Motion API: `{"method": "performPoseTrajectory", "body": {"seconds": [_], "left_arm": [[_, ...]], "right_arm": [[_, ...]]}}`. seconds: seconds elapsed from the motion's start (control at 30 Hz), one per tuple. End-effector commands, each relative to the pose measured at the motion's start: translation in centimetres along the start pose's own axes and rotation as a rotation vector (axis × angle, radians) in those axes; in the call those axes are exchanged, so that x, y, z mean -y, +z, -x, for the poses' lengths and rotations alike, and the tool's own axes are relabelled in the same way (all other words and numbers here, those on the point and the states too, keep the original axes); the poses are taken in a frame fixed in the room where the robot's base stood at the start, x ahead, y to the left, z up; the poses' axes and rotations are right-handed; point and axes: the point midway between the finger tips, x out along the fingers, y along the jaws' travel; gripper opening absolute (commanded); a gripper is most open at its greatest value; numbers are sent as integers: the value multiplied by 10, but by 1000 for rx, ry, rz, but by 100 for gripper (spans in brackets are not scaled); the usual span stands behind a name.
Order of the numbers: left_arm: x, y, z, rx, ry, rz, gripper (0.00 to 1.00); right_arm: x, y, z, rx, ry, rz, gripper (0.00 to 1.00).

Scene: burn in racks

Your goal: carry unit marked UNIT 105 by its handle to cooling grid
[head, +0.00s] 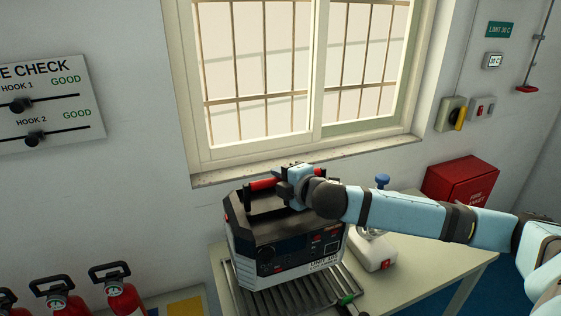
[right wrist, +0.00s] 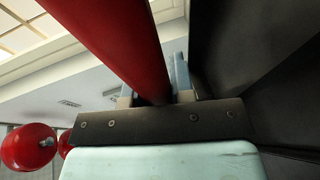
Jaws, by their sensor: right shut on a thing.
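The unit (head: 278,232) is a dark box with a pale lower front, dials and a red bar handle (head: 263,184) on top. Its front label reads UNIT, with a number too small to read surely. My right gripper (head: 291,178) is shut on the handle near its middle. In the right wrist view the red handle (right wrist: 118,45) runs between my fingers (right wrist: 155,97). The unit is upright over the slatted metal cooling grid (head: 313,298) on the table; I cannot tell whether its base touches the slats. My left gripper is not in view.
The pale table (head: 440,262) has free room at right. A white device (head: 374,254) with a red switch stands beside the unit, and a green-handled item (head: 346,300) lies at the grid's front. A red box (head: 460,185) and window sill (head: 300,160) are behind. Red extinguishers (head: 120,292) stand left.

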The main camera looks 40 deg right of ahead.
Motion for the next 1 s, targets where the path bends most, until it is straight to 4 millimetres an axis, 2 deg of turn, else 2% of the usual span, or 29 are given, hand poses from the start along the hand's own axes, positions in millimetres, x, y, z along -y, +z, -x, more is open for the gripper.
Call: {"method": "performPoseTrajectory", "body": {"seconds": [0.37, 0.7, 1.0], "left_arm": [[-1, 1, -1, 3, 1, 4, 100], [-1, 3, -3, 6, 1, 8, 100], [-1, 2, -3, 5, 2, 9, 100]], "right_arm": [[19, 1, -5, -2, 13, 1, 0], [54, 3, -11, -3, 12, 1, 0], [57, 3, -12, -3, 12, 0, 0]]}}
